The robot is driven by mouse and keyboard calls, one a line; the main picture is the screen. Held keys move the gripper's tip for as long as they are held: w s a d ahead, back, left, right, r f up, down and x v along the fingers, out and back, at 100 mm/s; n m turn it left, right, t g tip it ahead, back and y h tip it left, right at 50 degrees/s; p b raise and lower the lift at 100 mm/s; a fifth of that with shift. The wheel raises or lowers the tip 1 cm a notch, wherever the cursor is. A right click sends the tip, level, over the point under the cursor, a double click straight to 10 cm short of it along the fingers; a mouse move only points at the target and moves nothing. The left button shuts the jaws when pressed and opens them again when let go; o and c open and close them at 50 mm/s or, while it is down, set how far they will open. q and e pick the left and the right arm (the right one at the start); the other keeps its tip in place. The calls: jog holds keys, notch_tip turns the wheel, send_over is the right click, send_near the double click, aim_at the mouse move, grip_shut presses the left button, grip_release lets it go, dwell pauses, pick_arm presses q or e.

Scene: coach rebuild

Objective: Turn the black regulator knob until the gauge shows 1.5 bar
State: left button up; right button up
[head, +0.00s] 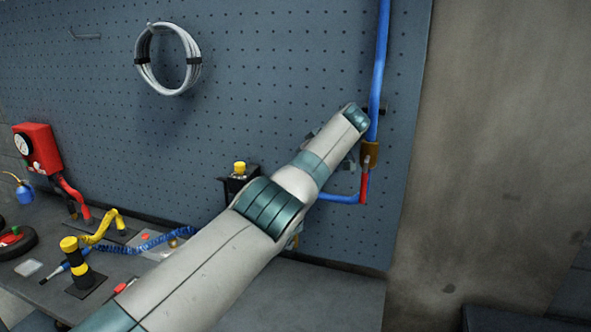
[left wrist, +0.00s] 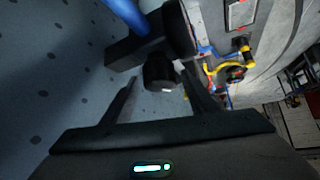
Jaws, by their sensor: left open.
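In the left wrist view, a black knob (left wrist: 160,72) with a pale mark on its end sticks out from a dark fitting by the blue pipe (left wrist: 124,12). My left gripper (left wrist: 158,77) is open, with one finger on each side of the knob. Small gaps seem to show beside it; I cannot tell whether either finger touches. In the head view, my left arm reaches up to the pegboard beside the blue pipe (head: 378,60); my wrist hides the knob and most of the gripper. No regulator gauge reading can be made out. My right gripper is not in view.
A brass fitting (head: 369,154) with a red lever (head: 364,187) sits on the pipe close to my wrist. A red box (head: 38,149) with a dial hangs far left. The bench below holds a yellow-black post (head: 76,262) and a blue coiled hose (head: 150,243).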

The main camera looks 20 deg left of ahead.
pick_arm(q)
jog(key=shift+s+d+r+b, duration=0.2)
jog(key=shift+d+r+b, duration=0.15)
jog(key=shift+d+b, duration=0.2)
jog(key=shift+b+v, duration=1.35)
jog(key=shift+v, duration=1.65)
jog(key=shift+s+a, duration=0.1)
jog(key=shift+a, duration=0.05)
